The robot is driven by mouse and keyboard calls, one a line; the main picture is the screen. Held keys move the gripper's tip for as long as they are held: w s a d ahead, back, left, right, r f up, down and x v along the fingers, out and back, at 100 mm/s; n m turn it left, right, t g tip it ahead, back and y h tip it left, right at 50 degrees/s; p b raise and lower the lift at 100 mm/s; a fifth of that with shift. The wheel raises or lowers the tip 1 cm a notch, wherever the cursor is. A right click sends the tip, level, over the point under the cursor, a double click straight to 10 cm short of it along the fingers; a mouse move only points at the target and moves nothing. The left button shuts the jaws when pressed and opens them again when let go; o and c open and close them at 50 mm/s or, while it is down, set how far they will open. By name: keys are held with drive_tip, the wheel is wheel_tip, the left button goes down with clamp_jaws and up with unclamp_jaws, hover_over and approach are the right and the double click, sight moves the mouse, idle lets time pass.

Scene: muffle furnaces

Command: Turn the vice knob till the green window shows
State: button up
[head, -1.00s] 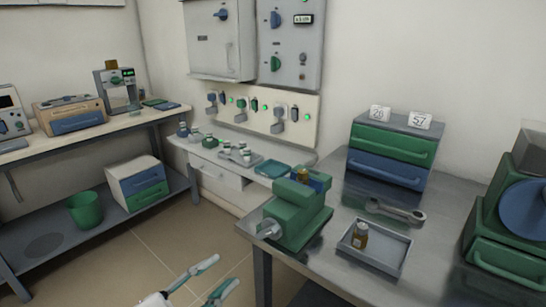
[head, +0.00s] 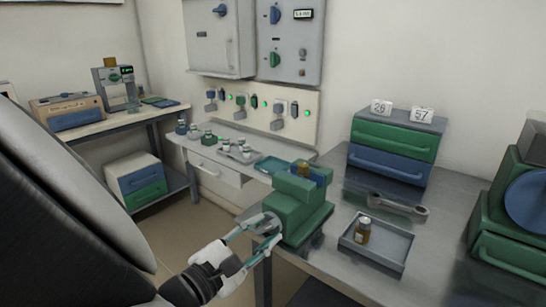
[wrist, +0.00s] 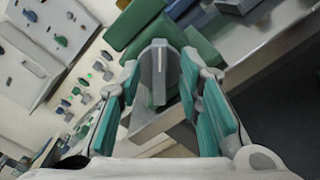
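The green vice (head: 303,216) stands at the left front corner of the grey metal bench. Its grey round knob (head: 267,224) faces left, with a raised bar across it. In the wrist view the knob (wrist: 160,70) lies ahead between the fingertips, its bar almost upright in the picture. My gripper (head: 264,232) is at the knob's side of the vice, with teal fingers open. In the wrist view the fingers (wrist: 160,88) stand on both sides of the knob, with gaps; I cannot tell contact. No green window can be made out on the vice.
A small brown bottle (head: 362,230) stands in a grey tray (head: 388,253) right of the vice. A wrench (head: 398,204) lies behind it. A drawer box (head: 395,150) stands at the back. A wall bench with small bottles (head: 226,150) is behind the vice.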

clamp_jaws()
drive_tip(key=shift+m, duration=1.2)
drive_tip(key=shift+s+f, duration=0.1)
unclamp_jaws()
drive_tip(key=v, duration=1.2)
